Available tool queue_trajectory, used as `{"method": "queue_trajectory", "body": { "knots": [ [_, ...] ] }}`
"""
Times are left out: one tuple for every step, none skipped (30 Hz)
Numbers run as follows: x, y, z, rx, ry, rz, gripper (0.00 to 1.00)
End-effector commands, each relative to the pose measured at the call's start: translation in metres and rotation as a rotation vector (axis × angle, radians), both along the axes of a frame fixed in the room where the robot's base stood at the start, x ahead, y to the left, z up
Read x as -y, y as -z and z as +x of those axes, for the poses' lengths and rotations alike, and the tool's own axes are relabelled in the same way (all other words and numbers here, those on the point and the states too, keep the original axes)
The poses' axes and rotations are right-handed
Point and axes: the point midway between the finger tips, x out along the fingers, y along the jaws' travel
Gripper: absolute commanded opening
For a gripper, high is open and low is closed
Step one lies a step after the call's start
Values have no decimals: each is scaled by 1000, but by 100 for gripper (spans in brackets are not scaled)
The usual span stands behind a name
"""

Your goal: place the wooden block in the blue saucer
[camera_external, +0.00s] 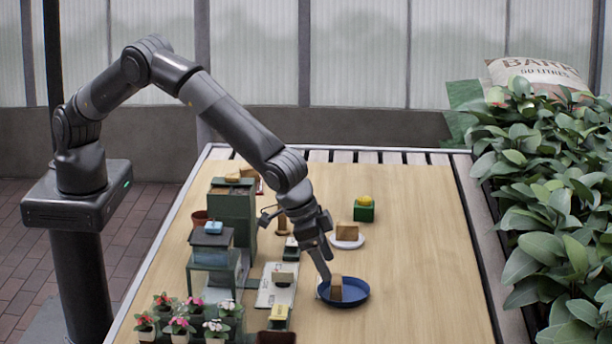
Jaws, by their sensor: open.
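The blue saucer (354,297) lies on the wooden table right of the middle. A wooden block (336,289) stands in it, toward its left side. My gripper (325,272) points down at the saucer, with its fingertips close to the top and left of the block. The jaws are open; I cannot tell whether a finger touches the block. Another wooden block (347,230) sits on a white saucer (346,242) farther back.
A green box (364,211) with a yellow thing on top stands behind the white saucer. Green cabinets (232,215), a pale board (276,287) and several potted flowers (181,325) crowd the left side. The table's right side is clear, with leafy plants (545,200) beyond its edge.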

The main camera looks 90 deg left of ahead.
Motion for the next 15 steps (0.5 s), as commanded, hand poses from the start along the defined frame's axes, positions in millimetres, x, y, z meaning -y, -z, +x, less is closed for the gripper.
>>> {"method": "queue_trajectory", "body": {
  "knots": [
    [1,-13,-4,2,1,-2,70],
    [0,-18,-7,2,0,-1,70],
    [0,-26,-10,2,0,-2,70],
    [0,-31,-12,2,0,-2,70],
    [0,-38,-14,3,0,-2,70],
    [0,-44,-18,1,-1,-1,70],
    [0,-49,-20,1,-1,-1,70],
    [0,-54,-22,2,-1,-1,70],
    [0,-60,-24,1,-1,-1,70],
    [0,-64,-26,1,-1,-1,70],
    [0,-67,-27,1,-1,-1,70],
    [0,-71,-29,1,-1,-1,70],
    [0,-73,-30,0,-1,0,70],
    [0,-75,-31,0,-1,0,70],
    [-1,-78,-32,0,-1,0,70]
  ]
}}
